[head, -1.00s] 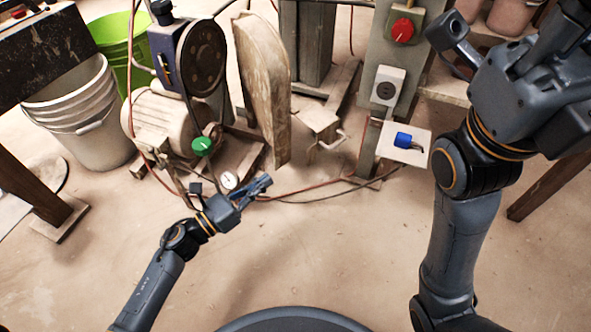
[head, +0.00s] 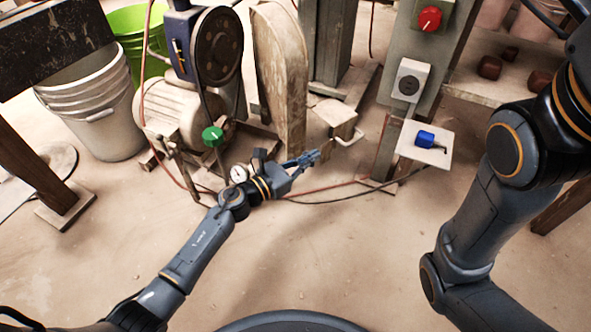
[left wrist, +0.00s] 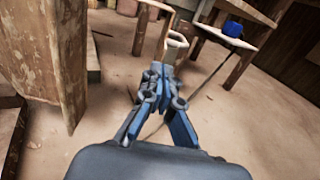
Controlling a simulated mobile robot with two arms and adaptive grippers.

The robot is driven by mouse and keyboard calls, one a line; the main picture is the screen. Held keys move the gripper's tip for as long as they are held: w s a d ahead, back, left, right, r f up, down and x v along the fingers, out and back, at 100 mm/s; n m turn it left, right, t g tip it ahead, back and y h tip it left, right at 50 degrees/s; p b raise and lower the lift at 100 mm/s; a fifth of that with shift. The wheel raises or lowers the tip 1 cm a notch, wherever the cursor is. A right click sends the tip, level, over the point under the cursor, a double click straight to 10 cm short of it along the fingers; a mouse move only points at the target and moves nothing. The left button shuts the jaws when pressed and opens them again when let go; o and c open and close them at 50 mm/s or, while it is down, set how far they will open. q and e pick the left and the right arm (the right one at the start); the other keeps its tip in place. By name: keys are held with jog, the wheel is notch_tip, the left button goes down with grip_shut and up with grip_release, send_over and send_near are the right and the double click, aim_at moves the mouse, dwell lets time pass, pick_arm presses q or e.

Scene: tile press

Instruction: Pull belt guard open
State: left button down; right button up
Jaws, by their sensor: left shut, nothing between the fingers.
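The belt guard, as I take it, is the tall, worn beige panel (head: 280,80) standing beside the dark pulley wheel (head: 217,47) in the head view. A brown upright surface, probably the same guard (left wrist: 68,60), fills the left of the left wrist view. Just right of its foot is a small beige box (head: 335,113) with a pale loop handle (head: 351,137). My left gripper (head: 314,157) is shut and empty, low in front of the guard and below the box; its fingers (left wrist: 162,82) point toward a pale block in the wrist view. My right gripper is out of view.
A beige motor (head: 172,115) and a green knob (head: 213,136) stand left of the guard. A grey post bears a red knob (head: 430,18); a small shelf (head: 440,152) holds a blue item. Cables cross the floor. The front floor is clear.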

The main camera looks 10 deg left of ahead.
pick_arm(q)
jog(key=shift+w+d, duration=0.25)
jog(key=shift+w, duration=0.05)
jog(key=shift+n+t+y, duration=0.6)
jog(key=shift+y, duration=0.1)
jog(key=x, duration=0.2)
jog(key=b+x, duration=0.1)
jog(key=x, duration=0.1)
jog(key=d+x, duration=0.1)
jog(key=x, duration=0.1)
jog(key=shift+s+f+b, duration=0.1)
jog(key=shift+s+b, duration=0.2)
jog(key=shift+s, duration=0.1)
jog(key=shift+w+d, duration=0.3)
jog(key=shift+d, duration=0.1)
